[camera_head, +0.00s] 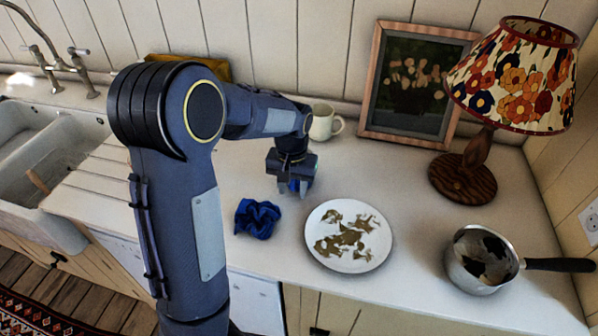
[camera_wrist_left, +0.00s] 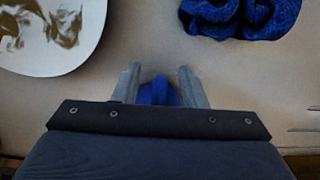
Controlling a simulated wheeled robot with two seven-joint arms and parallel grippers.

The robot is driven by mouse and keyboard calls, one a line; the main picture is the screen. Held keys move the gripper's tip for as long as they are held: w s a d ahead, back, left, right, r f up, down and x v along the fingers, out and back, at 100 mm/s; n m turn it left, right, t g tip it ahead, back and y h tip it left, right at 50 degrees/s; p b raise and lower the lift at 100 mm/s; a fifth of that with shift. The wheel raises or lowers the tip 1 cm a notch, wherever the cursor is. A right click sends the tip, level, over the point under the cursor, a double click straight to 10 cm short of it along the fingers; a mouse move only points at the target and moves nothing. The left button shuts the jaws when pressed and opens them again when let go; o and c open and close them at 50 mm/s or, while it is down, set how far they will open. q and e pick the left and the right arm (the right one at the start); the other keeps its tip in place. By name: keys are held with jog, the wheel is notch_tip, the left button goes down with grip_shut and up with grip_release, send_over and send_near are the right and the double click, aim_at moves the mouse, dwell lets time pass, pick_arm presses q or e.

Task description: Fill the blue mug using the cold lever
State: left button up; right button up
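My left gripper (camera_head: 293,190) points down over the counter, between the blue cloth and the plate. A small blue thing (camera_wrist_left: 158,92) sits between its fingers in the left wrist view. Most of it is hidden by the gripper, so I cannot tell whether it is the blue mug or whether the fingers press on it. No whole blue mug shows. The metal tap (camera_head: 40,38) is at the far left over the sink, with a lever on its right side (camera_head: 82,72). Which lever is cold cannot be told. My right gripper is out of view.
A crumpled blue cloth (camera_head: 257,218) and a stained white plate (camera_head: 348,262) lie near my gripper. A cream mug (camera_head: 323,122) stands behind it. A picture (camera_head: 374,85), lamp (camera_head: 462,180) and saucepan (camera_head: 482,284) are to the right. The white sink (camera_head: 62,150) is left, past my arm.

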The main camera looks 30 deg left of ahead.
pick_arm(q)
grip_shut()
jog(key=shift+r, duration=0.2)
dwell(0.3)
jog(key=shift+r, duration=0.3)
notch_tip(320, 180, up, 2)
jog(key=shift+w+r, duration=0.1)
jog(key=s+r+b, duration=0.1)
jog(key=s+r, duration=0.9)
jog(key=s, duration=0.4)
jog(key=shift+b, duration=0.3)
jog(key=shift+s, duration=0.1)
